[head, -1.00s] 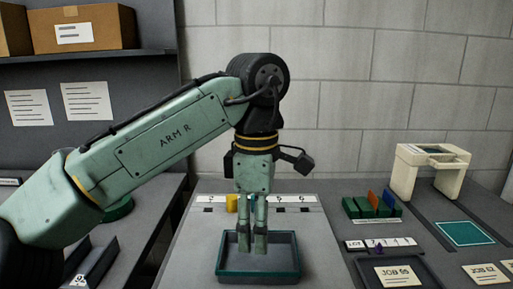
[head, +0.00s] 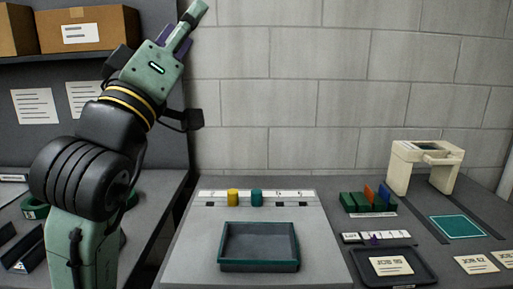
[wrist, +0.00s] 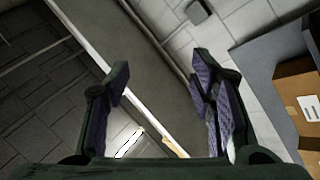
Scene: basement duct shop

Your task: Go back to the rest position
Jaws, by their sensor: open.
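My gripper (head: 184,27) is raised high at the upper left in the head view, pointing up and to the right, in front of the wall and clear of the table. In the wrist view its two dark padded fingers (wrist: 160,85) stand apart with nothing between them. The teal-rimmed tray (head: 259,265) stands on the grey board below and to the right, and looks empty. A yellow cylinder (head: 233,198) and a teal cylinder (head: 257,198) stand on the white numbered strip (head: 300,196) behind the tray.
A cardboard box (head: 88,30) sits on the shelf beside my gripper; a box also shows in the wrist view (wrist: 296,95). At right are a cream press-like stand (head: 398,170), a green rack (head: 358,204) with coloured pieces and a dark tray (head: 425,270) with a job card.

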